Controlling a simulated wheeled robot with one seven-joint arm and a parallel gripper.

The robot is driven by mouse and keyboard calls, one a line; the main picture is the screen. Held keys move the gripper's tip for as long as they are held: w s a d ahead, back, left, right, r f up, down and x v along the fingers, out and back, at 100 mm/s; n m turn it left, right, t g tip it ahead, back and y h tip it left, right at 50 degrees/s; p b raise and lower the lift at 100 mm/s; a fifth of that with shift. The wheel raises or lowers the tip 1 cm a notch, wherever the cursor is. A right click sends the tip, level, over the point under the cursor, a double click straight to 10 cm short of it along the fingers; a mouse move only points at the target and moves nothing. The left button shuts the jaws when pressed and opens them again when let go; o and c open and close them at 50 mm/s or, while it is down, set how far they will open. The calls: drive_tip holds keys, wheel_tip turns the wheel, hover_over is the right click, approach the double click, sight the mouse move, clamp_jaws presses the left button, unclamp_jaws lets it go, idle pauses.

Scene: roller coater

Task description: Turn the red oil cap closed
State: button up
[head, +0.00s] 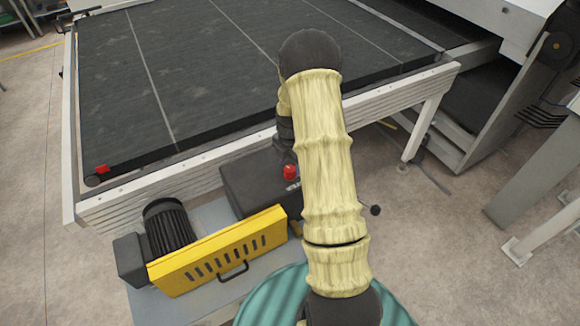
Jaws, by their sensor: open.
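The red oil cap (289,172) sits on top of the dark gearbox housing (246,184), just left of my arm. It looks small, and I cannot tell how far it is turned. My arm, in a cream sleeve, reaches up through the middle of the view and bends at a dark joint near the top. A dark part of my arm shows behind the sleeve, just above the cap in the picture. My gripper's fingers are hidden behind the arm, so I cannot see whether they touch the cap.
A yellow slotted guard (218,252) with a handle and a black finned motor (168,226) stand left of the gearbox. The conveyor's pale side rail (190,170) runs behind.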

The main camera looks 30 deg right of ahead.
sight(290, 169)
drive_tip(key=shift+f+p, duration=0.3)
drive_tip(key=shift+f, duration=1.3)
drive_tip(key=c, duration=1)
